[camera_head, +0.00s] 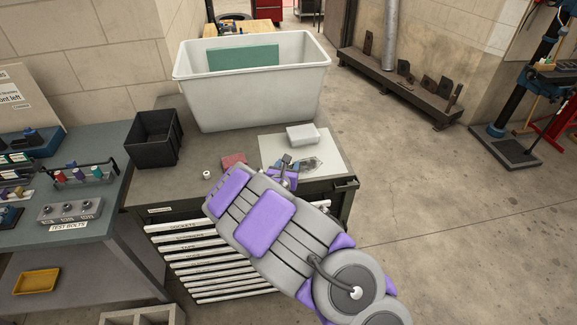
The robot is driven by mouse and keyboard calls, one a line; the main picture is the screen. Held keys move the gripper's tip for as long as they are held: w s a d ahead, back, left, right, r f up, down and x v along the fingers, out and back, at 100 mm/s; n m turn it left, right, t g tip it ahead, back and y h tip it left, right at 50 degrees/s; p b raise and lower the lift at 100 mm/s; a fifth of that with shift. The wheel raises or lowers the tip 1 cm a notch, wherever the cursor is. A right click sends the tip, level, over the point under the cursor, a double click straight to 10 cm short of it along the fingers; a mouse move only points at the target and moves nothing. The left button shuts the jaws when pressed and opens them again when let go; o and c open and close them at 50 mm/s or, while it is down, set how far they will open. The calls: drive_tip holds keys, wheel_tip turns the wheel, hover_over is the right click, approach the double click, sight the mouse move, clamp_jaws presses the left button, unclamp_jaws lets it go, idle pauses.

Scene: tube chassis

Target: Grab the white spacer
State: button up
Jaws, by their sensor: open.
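A small white ring-shaped piece, which looks like the white spacer (206,174), lies on the grey top of the drawer cabinet near its front edge. My gripper (287,160) is small in view at the far end of my purple and grey arm, over the front of the white sheet. It is open, to the right of the spacer and apart from it. My arm hides part of the gripper and of the cabinet's front edge.
A reddish pad (233,160) lies between the spacer and my gripper. A white block (302,134) sits on the white sheet (331,146). A black bin (154,139) and a large white tub (252,97) stand behind. A bench with test bolts (70,210) is left.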

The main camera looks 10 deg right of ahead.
clamp_jaws()
drive_tip(key=shift+a, duration=0.1)
drive_tip(key=shift+r, duration=0.15)
idle(0.3)
drive_tip(key=shift+r, duration=0.45)
wheel_tip(320, 180, up, 3)
drive_tip(key=shift+s+f+p, duration=0.1)
drive_tip(key=shift+s+p, duration=0.05)
drive_tip(key=shift+p, duration=0.45)
drive_tip(key=s+r+p, duration=0.1)
drive_tip(key=s+p, duration=1.1)
drive_tip(key=s, duration=0.3)
drive_tip(key=shift+s+a+p, duration=0.3)
drive_tip(key=shift+a+p, duration=0.1)
drive_tip(key=shift+a, duration=0.05)
